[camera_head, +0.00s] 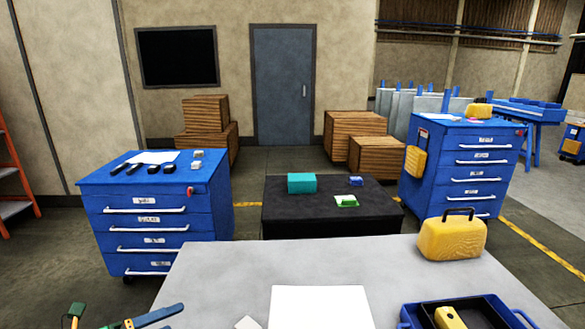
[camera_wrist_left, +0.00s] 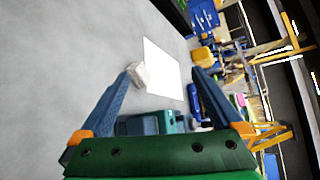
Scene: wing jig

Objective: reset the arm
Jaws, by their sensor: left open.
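My left gripper (camera_wrist_left: 165,72) is open in the left wrist view, with its two blue fingers spread and nothing held between them. In the head view only parts of it show at the bottom left edge, including a blue finger (camera_head: 158,315) with an orange base. A small white block (camera_wrist_left: 138,74) lies on the grey table close to one fingertip; I cannot tell whether they touch. A white sheet (camera_wrist_left: 163,68) lies just beyond. My right gripper is in neither view.
The grey table (camera_head: 225,270) holds a yellow case (camera_head: 452,238) and a blue tray (camera_head: 407,318) at the right. A black table (camera_head: 290,215) stands beyond, with blue drawer cabinets (camera_head: 150,227) (camera_head: 435,165) on both sides. The table's left middle is clear.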

